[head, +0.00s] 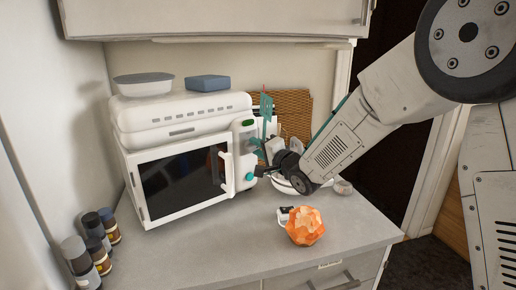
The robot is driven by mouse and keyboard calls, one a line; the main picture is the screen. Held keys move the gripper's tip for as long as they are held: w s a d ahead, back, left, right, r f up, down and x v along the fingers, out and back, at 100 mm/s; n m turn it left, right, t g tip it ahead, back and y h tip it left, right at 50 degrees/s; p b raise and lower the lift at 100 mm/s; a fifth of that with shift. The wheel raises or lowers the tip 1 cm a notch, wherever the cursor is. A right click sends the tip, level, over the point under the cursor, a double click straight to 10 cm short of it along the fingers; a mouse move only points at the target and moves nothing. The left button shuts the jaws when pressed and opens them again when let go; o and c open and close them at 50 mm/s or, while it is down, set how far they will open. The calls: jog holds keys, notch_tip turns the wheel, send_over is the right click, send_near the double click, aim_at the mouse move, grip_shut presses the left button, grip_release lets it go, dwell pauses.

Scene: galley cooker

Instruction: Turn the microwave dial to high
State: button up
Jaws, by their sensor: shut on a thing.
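The white microwave (137,190) stands on the counter with its dark-windowed door closed. Its control panel (238,142) is on the right, with a green display at the top. A round teal piece, which looks like the microwave dial (249,177), shows low on the panel. My gripper (259,171) reaches in from the right and is shut at the panel, at the dial. The fingertips are small and dark here, and they partly hide the contact. The dial's pointer and markings are too small to read.
A white appliance (180,108) on the microwave carries a bowl (144,84) and a blue box (208,83). Several bottles (94,229) stand at the left. An orange faceted object (305,226) lies in front of my arm. A plate (283,184) is under my wrist. The front counter is mostly clear.

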jog(key=shift+m, duration=1.6)
jog(key=o, duration=0.8)
jog(key=shift+c, duration=0.2)
jog(key=v, duration=0.7)
jog(key=shift+s+d, duration=0.25)
jog(key=shift+s, duration=0.1)
